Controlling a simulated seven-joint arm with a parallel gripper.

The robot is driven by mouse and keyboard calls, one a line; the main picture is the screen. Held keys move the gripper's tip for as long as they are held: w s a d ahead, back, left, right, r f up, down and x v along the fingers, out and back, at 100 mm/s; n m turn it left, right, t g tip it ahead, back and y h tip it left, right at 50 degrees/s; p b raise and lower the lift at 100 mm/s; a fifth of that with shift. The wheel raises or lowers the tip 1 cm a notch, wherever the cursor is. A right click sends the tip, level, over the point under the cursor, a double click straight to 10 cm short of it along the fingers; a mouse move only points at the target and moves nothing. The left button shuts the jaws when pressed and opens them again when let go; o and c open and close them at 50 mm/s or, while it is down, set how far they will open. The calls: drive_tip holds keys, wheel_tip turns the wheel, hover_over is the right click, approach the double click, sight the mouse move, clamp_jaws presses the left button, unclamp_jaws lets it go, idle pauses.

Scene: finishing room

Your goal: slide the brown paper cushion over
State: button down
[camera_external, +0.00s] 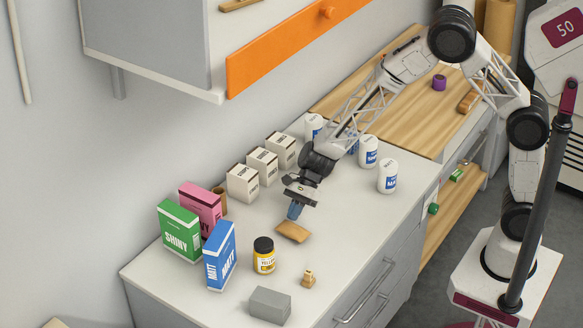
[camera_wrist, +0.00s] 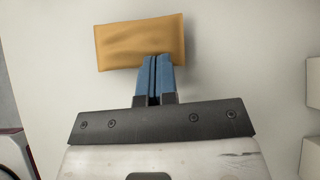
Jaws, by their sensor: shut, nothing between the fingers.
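The brown paper cushion (camera_external: 293,231) lies flat on the light countertop, near its middle. In the wrist view the cushion (camera_wrist: 138,40) is a tan, slightly creased rectangle just beyond my fingertips. My gripper (camera_external: 294,212) points down at the cushion's far edge, its blue fingers together with nothing between them. In the wrist view the gripper's fingertips (camera_wrist: 156,60) overlap the cushion's near edge. I cannot tell whether they touch it.
Green (camera_external: 180,231), pink (camera_external: 201,207) and blue (camera_external: 220,255) boxes stand left. A yellow-labelled jar (camera_external: 264,255), small wooden piece (camera_external: 308,279) and grey block (camera_external: 270,305) lie nearer the front. White cartons (camera_external: 243,183) line the wall; white jars (camera_external: 388,176) stand right.

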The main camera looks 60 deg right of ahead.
drive_tip(key=shift+d, duration=0.1)
idle(0.3)
drive_tip(key=shift+d, duration=0.75)
drive_tip(key=d, duration=0.3)
drive_tip(key=shift+r, duration=0.25)
drive_tip(key=v, duration=0.9)
drive_tip(key=shift+r, duration=0.15)
